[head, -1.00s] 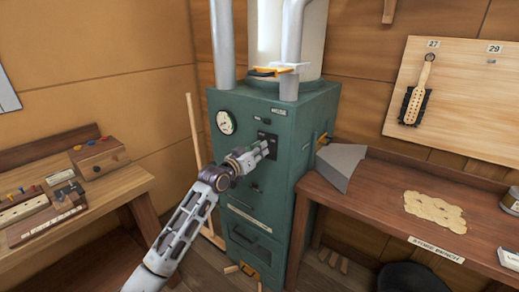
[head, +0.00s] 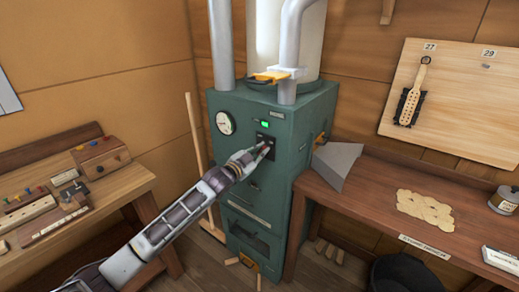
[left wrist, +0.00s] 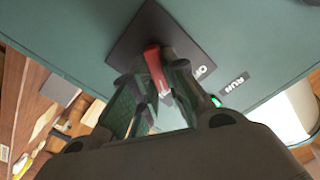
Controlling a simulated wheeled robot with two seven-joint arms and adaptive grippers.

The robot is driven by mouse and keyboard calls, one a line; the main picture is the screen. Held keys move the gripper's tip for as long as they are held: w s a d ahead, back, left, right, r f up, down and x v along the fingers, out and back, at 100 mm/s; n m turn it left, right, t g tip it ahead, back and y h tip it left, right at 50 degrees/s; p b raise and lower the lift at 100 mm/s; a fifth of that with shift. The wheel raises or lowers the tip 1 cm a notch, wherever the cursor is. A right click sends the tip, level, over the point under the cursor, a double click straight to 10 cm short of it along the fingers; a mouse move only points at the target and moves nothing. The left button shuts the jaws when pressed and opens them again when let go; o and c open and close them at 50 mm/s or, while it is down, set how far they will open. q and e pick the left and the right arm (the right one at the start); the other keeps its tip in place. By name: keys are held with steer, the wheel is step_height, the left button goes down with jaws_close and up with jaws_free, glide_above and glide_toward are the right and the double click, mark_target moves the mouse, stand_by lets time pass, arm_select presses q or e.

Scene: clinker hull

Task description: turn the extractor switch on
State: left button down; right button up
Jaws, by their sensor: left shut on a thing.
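The extractor switch plate (head: 262,137) is a dark square on the front of the green cabinet. In the left wrist view, the dark plate (left wrist: 140,32) carries a red lever (left wrist: 153,60) and an "OFF" label (left wrist: 204,71). My left gripper (head: 266,149) is at the plate, and its fingers (left wrist: 158,72) are closed around the red lever, hiding part of it. A green lamp (head: 265,124) glows just above the plate, and it also shows in the left wrist view (left wrist: 216,101) beside a "RUN" label (left wrist: 233,83). My right gripper is not in view.
A round gauge (head: 225,123) sits left of the switch, and pipes rise above the cabinet (head: 300,125). A workbench (head: 440,205) with a grey hood (head: 336,160) stands at right. Another bench (head: 120,185) is at left. A wooden pole (head: 195,140) leans between.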

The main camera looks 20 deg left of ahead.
arm_select(q)
steer(key=shift+m, duration=0.4)
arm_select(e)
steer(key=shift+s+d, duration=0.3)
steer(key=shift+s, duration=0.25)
arm_select(q)
steer(key=c, duration=1.4)
jaws_free()
steer(key=shift+c, duration=0.2)
steer(key=shift+s, duration=0.2)
steer(key=v, duration=1.1)
steer(key=shift+s, duration=0.3)
steer(key=shift+a, duration=0.1)
